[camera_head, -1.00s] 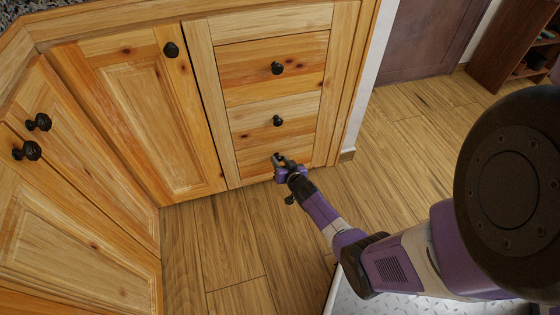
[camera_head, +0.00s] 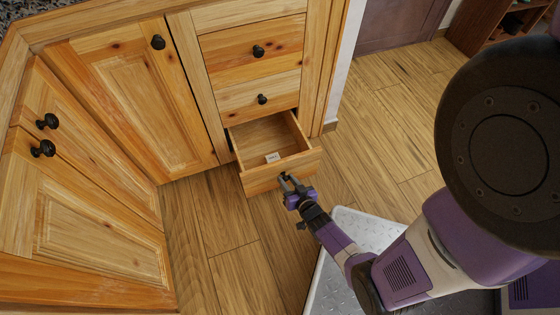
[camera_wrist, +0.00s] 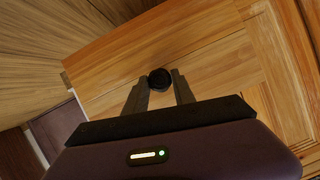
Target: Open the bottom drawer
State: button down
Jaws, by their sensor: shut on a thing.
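The bottom drawer (camera_head: 262,178) stands pulled out from the cabinet in the head view, its inside showing. A small white box-like item (camera_head: 272,157) lies inside it. My gripper (camera_head: 288,183) is at the drawer's front face, shut on the drawer's dark round knob. In the wrist view the knob (camera_wrist: 160,79) sits between the two fingertips of my gripper (camera_wrist: 160,85), in front of the wooden drawer front. In the head view the knob is mostly hidden by the fingers.
Two closed drawers with dark knobs, the upper one (camera_head: 258,62) and the middle one (camera_head: 258,98), are above. A closed cabinet door (camera_head: 135,90) is at left, with more doors beyond it. Wood floor (camera_head: 370,150) is free to the right. A dark shelf (camera_head: 490,30) stands far right.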

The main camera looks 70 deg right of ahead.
jog(key=s+a, duration=0.6)
jog(key=a, duration=0.1)
jog(key=shift+f, duration=0.1)
jog(key=c, duration=1)
grip_release()
jog(key=shift+c, duration=0.2)
jog(key=p+v, duration=0.2)
jog(key=v, duration=0.5)
jog(key=shift+s+a, duration=0.2)
jog(key=shift+a, duration=0.05)
